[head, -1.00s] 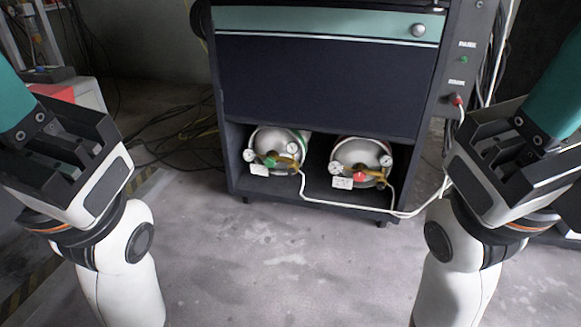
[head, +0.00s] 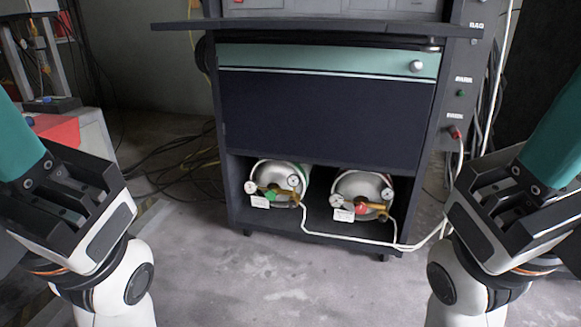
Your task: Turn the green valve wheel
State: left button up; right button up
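The green valve wheel (head: 270,196) is small and sits on the front of the left gas cylinder (head: 284,177), in the open bottom shelf of a dark cabinet. Brass fittings and round gauges surround it. A red valve wheel (head: 361,209) sits on the right cylinder (head: 357,187) beside it. My two arms flank the view, left and right, well apart from the cabinet. The fingers of my left and right grippers do not show in the head view.
The cabinet (head: 320,120) has a shelf top (head: 300,27) jutting forward. A white hose (head: 350,239) runs from the left cylinder along the shelf front to the right. Black cables (head: 175,160) lie on the floor at left. The floor (head: 290,290) in front is clear.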

aim_at(270, 194)
jog(key=i+l+z, duration=0.1)
jog(key=i+l, duration=0.2)
jog(key=i+l+z, duration=0.15)
jog(key=i, duration=0.35)
jog(key=i+l+z, duration=0.1)
jog(key=i+l, duration=0.15)
jog(key=i, duration=0.2)
